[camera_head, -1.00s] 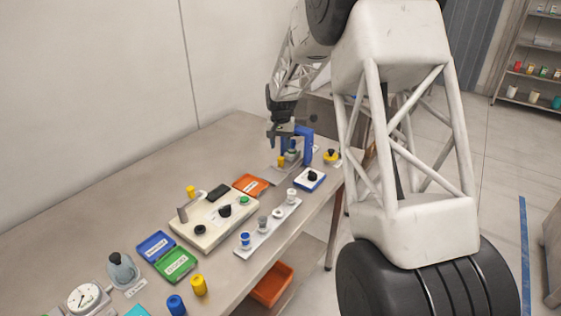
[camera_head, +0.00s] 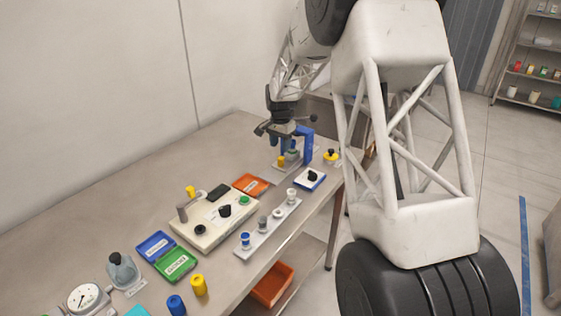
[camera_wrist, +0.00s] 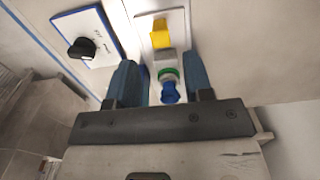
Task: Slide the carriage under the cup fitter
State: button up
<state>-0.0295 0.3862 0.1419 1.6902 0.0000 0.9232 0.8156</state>
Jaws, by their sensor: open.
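The cup fitter has a blue arched frame (camera_head: 307,146) on a light base plate at the far end of the bench. A yellow block (camera_head: 281,161) sits at its near left, and a grey piece with a green ring is beside it. I take these to belong to the carriage, but cannot tell for sure. In the wrist view the yellow block (camera_wrist: 160,36), grey block with green ring (camera_wrist: 168,73) and a blue knob-like part (camera_wrist: 171,93) line up between my fingers. My gripper (camera_wrist: 160,64) is open and empty above them. In the head view my gripper (camera_head: 283,138) partly hides the fitter.
An orange tray (camera_head: 251,185), a beige control box (camera_head: 210,222) and a strip of small posts (camera_head: 268,230) lie nearer. A yellow-and-black button (camera_head: 331,156) is at the right.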

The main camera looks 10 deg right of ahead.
aim_at(280, 159)
jog(key=shift+f, duration=3.85)
grip_shut()
